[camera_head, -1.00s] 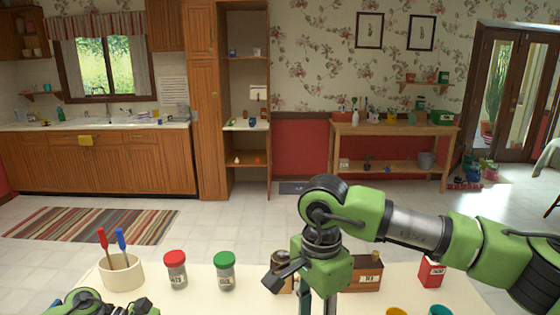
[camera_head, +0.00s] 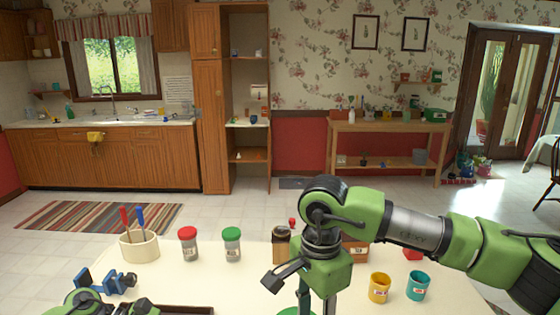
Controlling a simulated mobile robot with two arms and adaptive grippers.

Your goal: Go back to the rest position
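My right arm (camera_head: 410,229) comes in from the right over the table (camera_head: 225,280). Its gripper (camera_head: 316,300) points down at the bottom centre, and its fingertips are cut off by the frame edge. My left gripper (camera_head: 105,303) shows only its green upper part at the bottom left, with its fingers out of sight. I see nothing held in either gripper, but the fingertips are hidden.
The table bears a cream pot (camera_head: 139,247) with red- and blue-handled tools, a red-lidded jar (camera_head: 189,244), a green-lidded jar (camera_head: 232,244), a blue clamp-like object (camera_head: 108,282), a yellow cup (camera_head: 379,288) and a teal cup (camera_head: 418,286). Open floor lies beyond.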

